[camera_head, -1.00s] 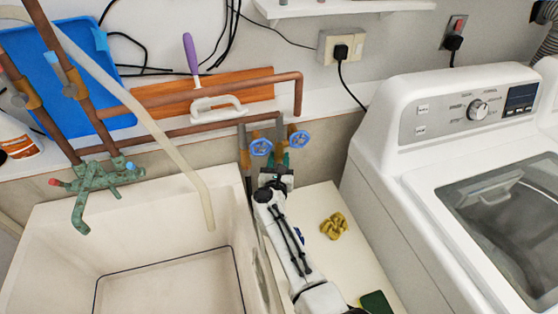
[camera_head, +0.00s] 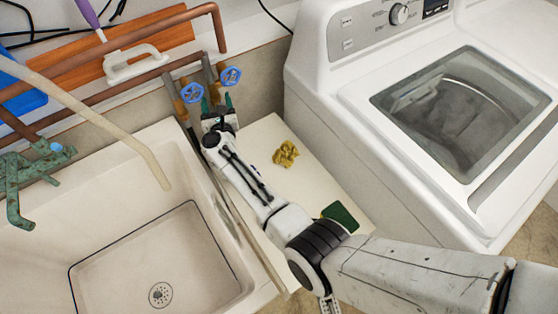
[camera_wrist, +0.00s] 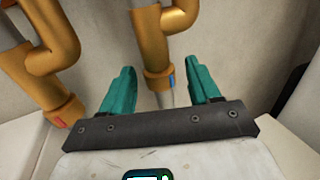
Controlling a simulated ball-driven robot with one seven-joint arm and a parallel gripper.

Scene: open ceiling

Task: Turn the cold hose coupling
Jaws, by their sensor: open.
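The cold hose coupling (camera_wrist: 157,84) is the lower brass end of the right pipe in the wrist view, with a blue mark on its side. A grey end shows just below it. My gripper (camera_wrist: 163,72) is open, with one teal finger on each side of the coupling in the picture. I see gaps on both sides and cannot tell the depth between fingers and coupling. In the head view my gripper (camera_head: 216,104) is below two blue valve wheels, and the coupling is hidden.
A second brass pipe end with a red mark (camera_wrist: 63,110) is left of my gripper. Blue valve wheels (camera_head: 191,93) sit above. The sink (camera_head: 95,225) is left, the washing machine (camera_head: 400,130) right. A yellow crumpled thing (camera_head: 286,153) and a green pad (camera_head: 341,214) lie between.

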